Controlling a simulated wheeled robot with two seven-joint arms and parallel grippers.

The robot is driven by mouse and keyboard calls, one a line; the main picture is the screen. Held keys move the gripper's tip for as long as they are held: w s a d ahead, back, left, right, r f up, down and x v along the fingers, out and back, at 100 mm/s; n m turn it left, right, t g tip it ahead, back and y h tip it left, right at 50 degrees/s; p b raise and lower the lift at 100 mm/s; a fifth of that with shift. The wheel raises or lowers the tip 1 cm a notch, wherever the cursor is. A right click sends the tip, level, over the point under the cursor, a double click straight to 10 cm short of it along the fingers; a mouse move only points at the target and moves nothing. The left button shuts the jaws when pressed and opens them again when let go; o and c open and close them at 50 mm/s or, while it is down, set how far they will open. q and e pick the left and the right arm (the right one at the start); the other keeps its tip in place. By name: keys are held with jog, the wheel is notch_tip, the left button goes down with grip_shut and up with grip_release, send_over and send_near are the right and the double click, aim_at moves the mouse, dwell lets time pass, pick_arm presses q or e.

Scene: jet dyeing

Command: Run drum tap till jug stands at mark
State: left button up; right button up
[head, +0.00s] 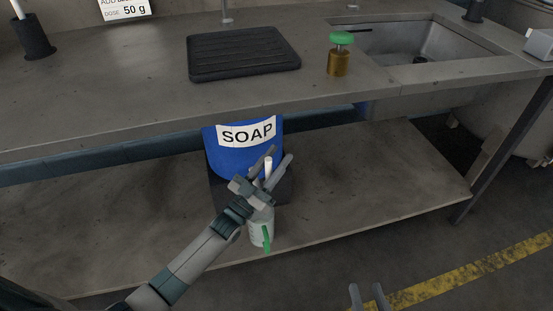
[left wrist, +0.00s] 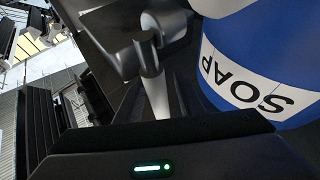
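A blue drum (head: 228,155) labelled SOAP stands on the lower shelf; it also fills the right of the left wrist view (left wrist: 238,55). A pale jug (head: 256,232) with a green handle (head: 267,243) stands below my left gripper, partly covered by it. Its mark and liquid level cannot be made out. My left gripper (head: 269,163) is at the drum's front, its fingers either side of a white tap lever (left wrist: 154,92). Whether they press on the lever cannot be told. My right gripper (head: 368,294) is open and empty at the bottom edge of the head view.
The worktop (head: 130,100) above overhangs the drum and holds a black ribbed mat (head: 243,53), a brown bottle with a green top (head: 338,62) and a sink (head: 425,48). The lower shelf (head: 370,185) is clear to the right. A yellow line (head: 460,268) crosses the floor.

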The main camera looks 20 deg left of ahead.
pick_arm(q)
jog(key=v, duration=1.7)
jog(key=shift+s, duration=0.15)
jog(key=shift+a+f, duration=0.15)
